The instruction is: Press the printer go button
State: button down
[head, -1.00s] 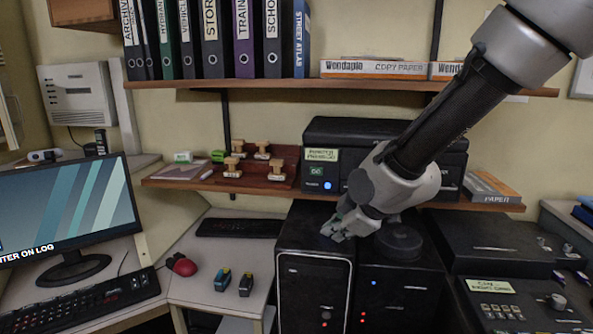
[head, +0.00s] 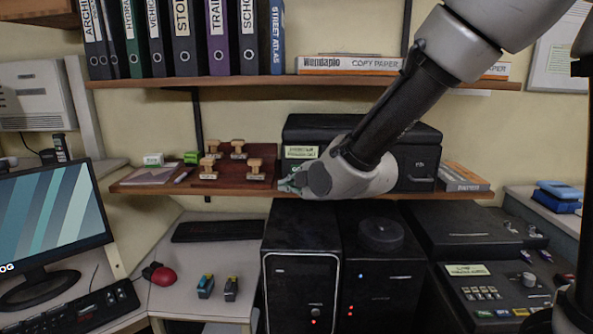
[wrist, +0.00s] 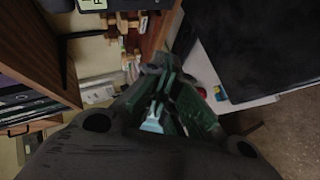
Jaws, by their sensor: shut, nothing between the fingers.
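The printer (head: 303,128) is a black box on the lower shelf in the head view. A pale label (head: 300,152) is on its front left, with the green go button (head: 297,168) just below, partly hidden by my gripper. My gripper (head: 290,184) is at the lower left of the printer's front, just below the button, and its fingers point left. Whether it touches the printer cannot be told. In the wrist view my gripper (wrist: 158,112) has its fingers together with nothing between them. My wrist hides much of the printer's lower front.
Wooden stamps (head: 238,148) stand on the shelf (head: 190,188) left of the printer. A black computer tower (head: 300,250) stands below my gripper, with another black unit (head: 380,270) beside it. A paper pack (head: 463,178) lies right of the printer.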

aim_at(297, 169)
jog(key=w, duration=0.8)
jog(key=shift+w+d, duration=0.15)
jog(key=shift+w, duration=0.15)
jog(key=shift+w, duration=0.15)
dwell(1.1)
